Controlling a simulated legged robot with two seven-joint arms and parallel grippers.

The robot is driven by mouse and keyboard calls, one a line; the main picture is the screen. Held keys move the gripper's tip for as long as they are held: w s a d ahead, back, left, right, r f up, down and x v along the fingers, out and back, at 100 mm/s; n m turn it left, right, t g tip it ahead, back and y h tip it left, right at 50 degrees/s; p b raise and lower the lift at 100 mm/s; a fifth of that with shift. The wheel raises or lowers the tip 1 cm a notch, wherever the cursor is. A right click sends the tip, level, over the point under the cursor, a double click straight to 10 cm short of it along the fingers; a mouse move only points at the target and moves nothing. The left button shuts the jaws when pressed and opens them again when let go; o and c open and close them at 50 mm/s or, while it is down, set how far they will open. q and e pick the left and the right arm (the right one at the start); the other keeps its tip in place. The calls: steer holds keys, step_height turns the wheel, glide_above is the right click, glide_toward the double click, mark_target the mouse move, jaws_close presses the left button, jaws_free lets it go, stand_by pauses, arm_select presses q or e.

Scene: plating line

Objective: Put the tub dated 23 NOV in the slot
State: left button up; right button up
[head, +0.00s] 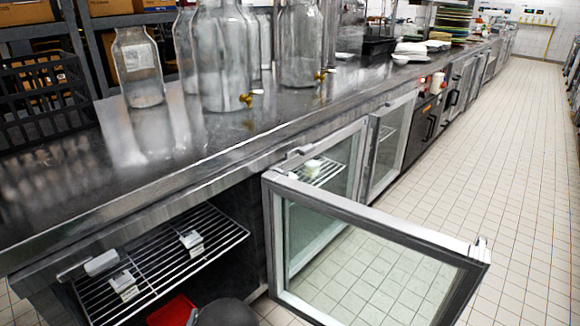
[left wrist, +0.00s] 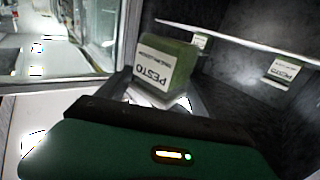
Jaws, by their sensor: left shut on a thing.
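In the left wrist view a green tub (left wrist: 178,62) with a white label reading PESTO, upside down in the picture, is held by my left gripper (left wrist: 160,98). The small line on its label is too blurred to read as a date. Two more tubs, one farther back (left wrist: 200,41) and one at the right (left wrist: 284,71), stand beyond it. In the head view two small white-labelled tubs, a nearer one (head: 123,284) and a farther one (head: 191,242), stand apart on a wire shelf (head: 215,232). Their dates are unreadable. My right gripper is out of view. I cannot make out the slot.
A glass fridge door (head: 375,228) stands open into the aisle, right of the shelf. A red object (head: 172,311) lies below the shelf. Glass jars with brass taps (head: 222,60) stand on the steel counter (head: 60,185). The tiled floor (head: 525,180) at right is clear.

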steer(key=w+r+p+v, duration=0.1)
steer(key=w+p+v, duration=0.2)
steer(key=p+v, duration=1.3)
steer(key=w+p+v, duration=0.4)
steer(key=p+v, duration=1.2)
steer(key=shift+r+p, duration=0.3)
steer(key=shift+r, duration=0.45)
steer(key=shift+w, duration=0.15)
